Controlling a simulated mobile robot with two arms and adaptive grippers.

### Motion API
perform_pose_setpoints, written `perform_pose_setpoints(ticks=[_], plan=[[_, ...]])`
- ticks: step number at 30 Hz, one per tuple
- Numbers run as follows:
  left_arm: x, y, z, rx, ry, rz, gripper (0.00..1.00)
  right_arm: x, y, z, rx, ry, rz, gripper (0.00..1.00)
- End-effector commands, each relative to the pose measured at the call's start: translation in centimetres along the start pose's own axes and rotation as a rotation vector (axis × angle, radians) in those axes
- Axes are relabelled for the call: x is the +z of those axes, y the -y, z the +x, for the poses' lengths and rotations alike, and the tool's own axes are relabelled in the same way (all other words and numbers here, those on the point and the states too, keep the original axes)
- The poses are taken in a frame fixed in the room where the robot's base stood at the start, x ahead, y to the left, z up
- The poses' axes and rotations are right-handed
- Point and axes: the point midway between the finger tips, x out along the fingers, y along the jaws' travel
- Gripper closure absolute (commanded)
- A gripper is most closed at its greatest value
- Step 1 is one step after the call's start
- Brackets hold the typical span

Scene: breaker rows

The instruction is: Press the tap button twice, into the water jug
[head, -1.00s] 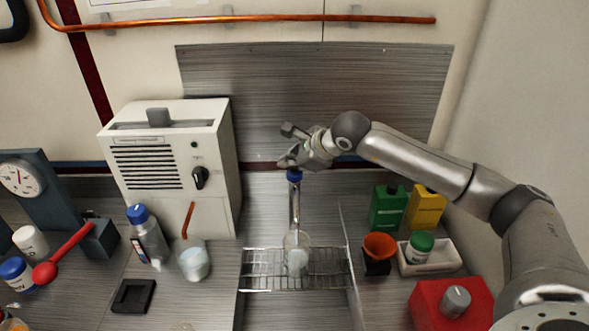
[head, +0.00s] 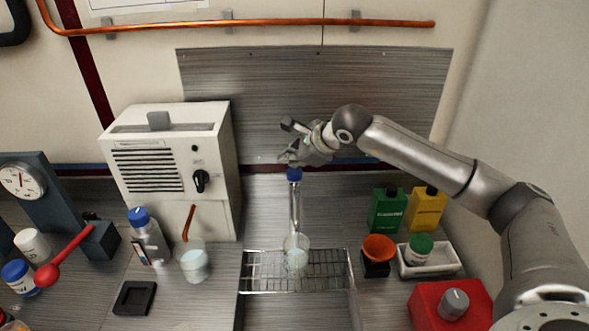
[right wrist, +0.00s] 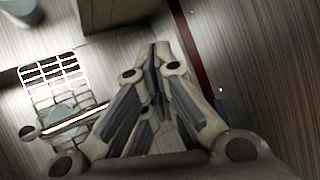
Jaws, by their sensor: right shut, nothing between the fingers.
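The tap (head: 295,207) is a slim metal spout with a blue button (head: 294,174) on top, standing in front of the back wall. Below it a clear jug (head: 296,258) with pale water in it stands on the wire rack. My right gripper (head: 290,158) is just above the blue button, with its fingers shut and nothing between them. Its shut fingers also show in the right wrist view (right wrist: 158,55). I cannot tell whether they touch the button. My left gripper is not in view.
The wire rack (head: 262,284) lies below the tap. A white machine (head: 225,212), a blue-capped bottle (head: 148,238) and a second clear vessel (head: 194,264) stand at left. Green (head: 387,211) and yellow (head: 426,210) bottles, an orange funnel (head: 379,247) and a red box (head: 428,312) stand at right.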

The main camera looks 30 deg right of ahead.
Motion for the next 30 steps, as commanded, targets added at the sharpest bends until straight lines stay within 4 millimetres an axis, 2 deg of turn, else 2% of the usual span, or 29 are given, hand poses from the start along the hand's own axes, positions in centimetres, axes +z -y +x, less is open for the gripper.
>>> perform_pose_setpoints(ticks=[11, 24, 30], plan=[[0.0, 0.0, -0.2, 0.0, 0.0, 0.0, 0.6, 0.3, 0.2, -0.3, -0.001, 0.002, -0.001, 1.0], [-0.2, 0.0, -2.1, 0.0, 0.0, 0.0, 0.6, 2.4, 2.4, -3.2, -0.003, 0.003, -0.002, 1.0], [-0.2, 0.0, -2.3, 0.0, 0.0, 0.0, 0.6, 2.7, 2.6, -3.6, 0.0, 0.002, -0.001, 1.0]])
